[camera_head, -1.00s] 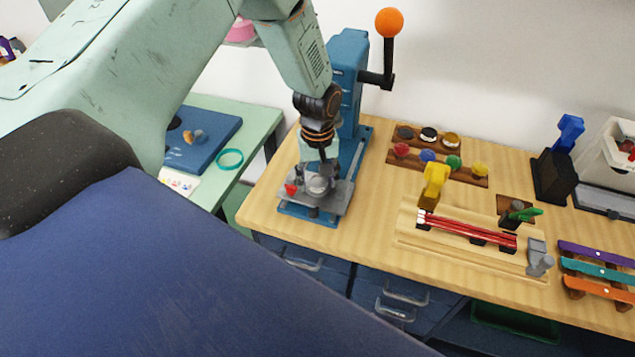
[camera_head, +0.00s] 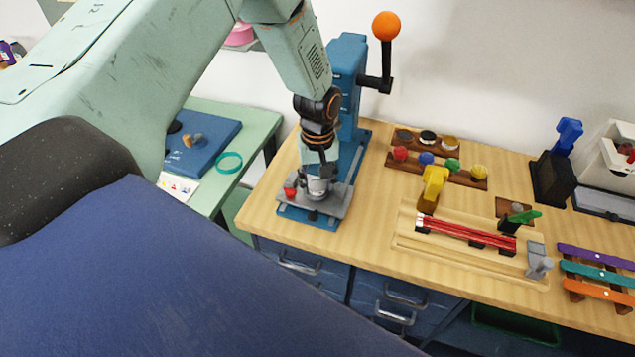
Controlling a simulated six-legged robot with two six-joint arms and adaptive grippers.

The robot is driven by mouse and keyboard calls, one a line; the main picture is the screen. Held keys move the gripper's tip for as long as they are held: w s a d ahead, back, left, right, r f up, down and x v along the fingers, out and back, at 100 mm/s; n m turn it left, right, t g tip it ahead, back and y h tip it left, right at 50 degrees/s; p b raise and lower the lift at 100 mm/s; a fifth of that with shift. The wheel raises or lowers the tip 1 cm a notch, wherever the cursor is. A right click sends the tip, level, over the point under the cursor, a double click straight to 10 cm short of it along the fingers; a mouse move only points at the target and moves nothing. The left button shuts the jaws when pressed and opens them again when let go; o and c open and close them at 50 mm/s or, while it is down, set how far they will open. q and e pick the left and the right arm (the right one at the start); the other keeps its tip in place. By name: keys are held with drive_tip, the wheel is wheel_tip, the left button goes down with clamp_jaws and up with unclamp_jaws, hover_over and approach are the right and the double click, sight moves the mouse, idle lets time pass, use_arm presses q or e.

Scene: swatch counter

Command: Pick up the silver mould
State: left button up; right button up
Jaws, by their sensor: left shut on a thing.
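The silver mould (camera_head: 318,188) is a small round grey piece at the grey plate (camera_head: 335,203) of the blue press, on the left end of the wooden counter. My left gripper (camera_head: 321,176) points down from above and is shut on the silver mould. The fingers and wrist hide part of it. I cannot tell whether the mould's underside touches the plate. My right gripper is not in view.
A small red piece (camera_head: 290,192) sits beside the mould. The blue press (camera_head: 347,75) with its orange-knobbed lever stands close behind my wrist. Racks of coloured knobs (camera_head: 426,158) and a wooden jig (camera_head: 470,240) are to the right.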

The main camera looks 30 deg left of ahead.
sight(317, 186)
use_arm(q)
wheel_tip(317, 186, up, 18)
idle(0.5)
idle(0.5)
